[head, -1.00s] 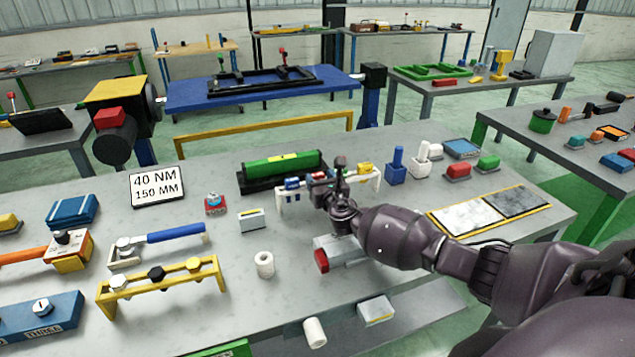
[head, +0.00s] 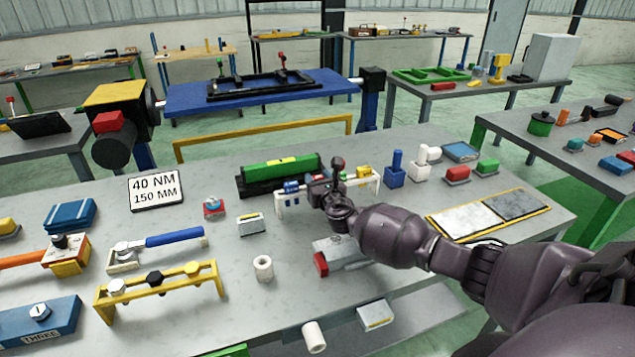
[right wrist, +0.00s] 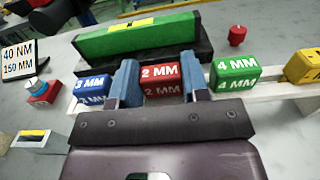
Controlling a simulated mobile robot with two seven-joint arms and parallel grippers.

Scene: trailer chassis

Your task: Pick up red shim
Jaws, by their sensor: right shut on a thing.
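The red shim (right wrist: 160,82), marked 2 MM, is in the right wrist view. It sits between the two blue-grey fingers of my right gripper (right wrist: 163,88), which is shut on it. It is at the white rack (right wrist: 282,92); I cannot tell whether it is lifted. A blue 3 MM shim (right wrist: 92,84) is just left of the fingers and a green 4 MM shim (right wrist: 236,75) just right. My left gripper is not in view.
A green block (head: 283,166) in a black holder lies close behind the rack. A yellow shim (right wrist: 303,66) is at the rack's right. A blue holder (head: 395,173) stands further right. A grey block with a red end (head: 320,264) lies under my right forearm.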

